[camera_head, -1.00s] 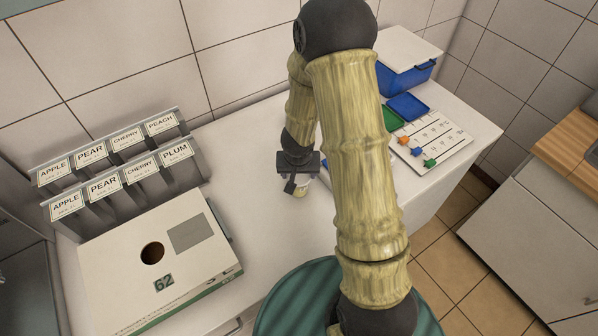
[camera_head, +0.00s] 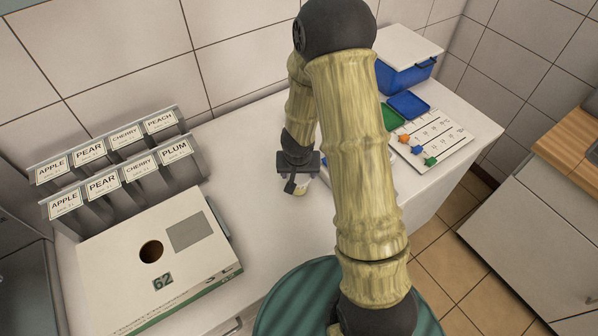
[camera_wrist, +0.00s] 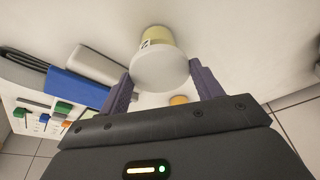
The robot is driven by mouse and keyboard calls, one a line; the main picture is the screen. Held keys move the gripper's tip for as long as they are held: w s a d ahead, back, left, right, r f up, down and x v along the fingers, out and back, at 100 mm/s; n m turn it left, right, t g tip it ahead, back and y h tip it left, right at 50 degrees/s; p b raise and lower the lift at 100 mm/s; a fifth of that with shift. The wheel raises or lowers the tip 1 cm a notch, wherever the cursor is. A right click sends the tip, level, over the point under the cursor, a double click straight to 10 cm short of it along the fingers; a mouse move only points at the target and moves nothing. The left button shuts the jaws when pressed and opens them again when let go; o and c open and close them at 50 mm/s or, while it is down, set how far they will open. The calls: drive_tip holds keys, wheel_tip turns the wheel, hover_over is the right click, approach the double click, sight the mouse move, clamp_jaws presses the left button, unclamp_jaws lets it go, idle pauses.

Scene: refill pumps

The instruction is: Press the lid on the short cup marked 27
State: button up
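A short pale-yellow cup (camera_wrist: 158,34) stands on the white counter. A dark mark shows on its side, too cut off to read. A round white lid (camera_wrist: 160,70) covers its top in the wrist view; I cannot tell whether it is seated. My gripper (camera_wrist: 160,72) has one finger on each side of the lid, and both fingers appear to touch its rim. In the head view my gripper (camera_head: 298,178) is low over the counter, with the cup (camera_head: 299,190) partly showing beneath it. My arm hides the area to the right.
A white box marked 62 (camera_head: 125,262) with a round hole and grey label racks (camera_head: 190,140) stand at left. A blue bin (camera_head: 405,78), a blue tray (camera_head: 408,105) and a board with coloured sliders (camera_head: 440,138) are at right. A small orange thing (camera_wrist: 179,100) lies near my gripper. Counter left of it is clear.

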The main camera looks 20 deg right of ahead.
drive_tip(key=o, duration=0.5)
drive_tip(key=shift+c, duration=0.2)
drive_tip(key=p+v, duration=1.1)
drive_tip(key=v, duration=0.6)
drive_tip(key=shift+s+a+r+p, duration=0.1)
drive_tip(key=shift+r+p, duration=0.1)
drive_tip(key=shift+p, duration=0.1)
wheel_tip(320, 180, up, 6)
drive_tip(key=p, duration=0.6)
drive_tip(key=shift+f, duration=0.1)
